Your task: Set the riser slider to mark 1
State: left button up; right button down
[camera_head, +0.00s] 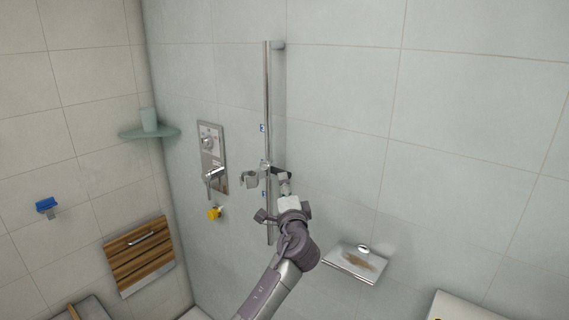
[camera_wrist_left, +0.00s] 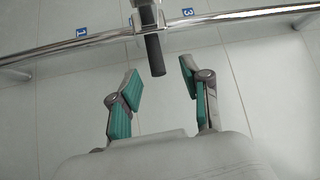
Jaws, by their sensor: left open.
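The riser rail (camera_head: 267,90) is a vertical chrome bar on the tiled wall; it runs across the top of the left wrist view (camera_wrist_left: 230,17). Its slider (camera_head: 265,168) has a dark handle, clearer in the left wrist view (camera_wrist_left: 154,55). The slider sits between the blue mark 1 (camera_wrist_left: 82,32) and the blue mark 3 (camera_wrist_left: 188,12), above mark 1 (camera_head: 264,194) in the head view. My left gripper (camera_wrist_left: 162,80) is open, its green-padded fingers on either side of the handle's end, with gaps showing. My right gripper is out of view.
A shower valve panel (camera_head: 212,157) with a lever and a yellow item (camera_head: 214,213) are left of the rail. A chrome shelf (camera_head: 350,264) is to the right. A corner shelf (camera_head: 150,132) holds a cup. A wooden fold-down seat (camera_head: 140,255) is on the left wall.

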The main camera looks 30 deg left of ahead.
aim_at(284, 171)
pick_arm(q)
jog(key=x, duration=0.2)
jog(key=p+x, duration=0.1)
jog(key=x, duration=0.3)
jog(key=shift+w+d+p, duration=0.25)
jog(key=shift+w+p, duration=0.05)
jog(key=shift+w, duration=0.25)
jog(key=shift+w+a, duration=0.1)
jog(key=shift+w, duration=0.5)
jog(key=shift+w+d+f, duration=0.2)
jog(key=shift+w+d, duration=0.05)
jog(key=shift+w, duration=0.15)
jog(key=shift+s+a+r, duration=0.15)
jog(key=shift+s+a, duration=0.35)
jog(key=shift+s, duration=0.3)
jog(key=c, duration=0.5)
jog(key=shift+s+a, duration=0.15)
jog(key=shift+s, duration=0.1)
jog(key=shift+c, duration=1.3)
grip_shut()
